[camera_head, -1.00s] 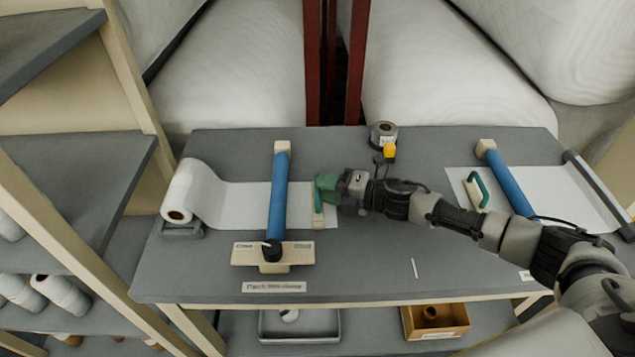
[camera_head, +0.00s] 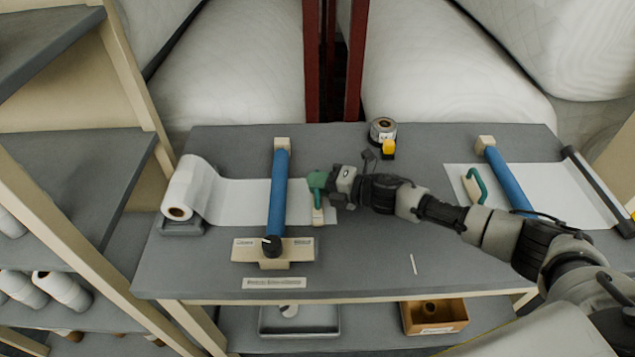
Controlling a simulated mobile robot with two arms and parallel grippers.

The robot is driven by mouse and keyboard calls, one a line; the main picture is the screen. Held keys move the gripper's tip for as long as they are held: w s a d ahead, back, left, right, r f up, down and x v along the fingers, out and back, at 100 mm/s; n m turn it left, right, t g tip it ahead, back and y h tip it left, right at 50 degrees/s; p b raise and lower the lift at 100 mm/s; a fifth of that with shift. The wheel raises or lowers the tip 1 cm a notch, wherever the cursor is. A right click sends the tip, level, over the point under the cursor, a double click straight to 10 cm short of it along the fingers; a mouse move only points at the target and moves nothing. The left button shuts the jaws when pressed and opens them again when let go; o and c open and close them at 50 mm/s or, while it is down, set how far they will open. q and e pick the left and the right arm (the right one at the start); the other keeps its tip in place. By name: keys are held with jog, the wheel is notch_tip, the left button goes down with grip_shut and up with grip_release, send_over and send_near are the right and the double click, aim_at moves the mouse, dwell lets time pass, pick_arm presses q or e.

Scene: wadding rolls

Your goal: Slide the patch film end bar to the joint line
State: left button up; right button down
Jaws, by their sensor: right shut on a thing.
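The patch film (camera_head: 240,204) runs from a white roll (camera_head: 187,187) at the table's left, under a blue roller (camera_head: 278,200), to a pale end bar (camera_head: 318,217) with a green handle. My right gripper (camera_head: 318,185) is shut on the green handle, just right of the roller. The gripper covers much of the bar. I cannot make out a joint line there. A beige block with a black knob (camera_head: 272,246) stands at the roller's near end. My left gripper is not in view.
A tape roll (camera_head: 383,130) stands at the back. A thin white stick (camera_head: 413,264) lies near the front.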

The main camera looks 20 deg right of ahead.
jog(key=shift+d, duration=0.1)
jog(key=s+d+b, duration=0.1)
jog(key=d, duration=0.3)
jog(key=s+d+b, duration=0.1)
jog(key=d, duration=0.4)
jog(key=s+d+b, duration=0.1)
jog(key=s+d, duration=0.1)
jog(key=d, duration=0.2)
jog(key=shift+d+f, duration=0.15)
jog(key=shift+f, duration=0.05)
jog(key=shift+s+d+r+b, duration=0.15)
jog(key=shift+d+b, duration=0.15)
jog(key=shift+d, duration=0.25)
jog(key=c, duration=1.1)
grip_release()
jog(key=shift+d, duration=0.2)
jog(key=shift+c, duration=0.2)
jog(key=shift+s+d, duration=0.2)
jog(key=b+v, duration=0.2)
jog(key=v, duration=0.8)
jog(key=shift+b, duration=0.35)
jog(key=shift+s+d+r, duration=0.1)
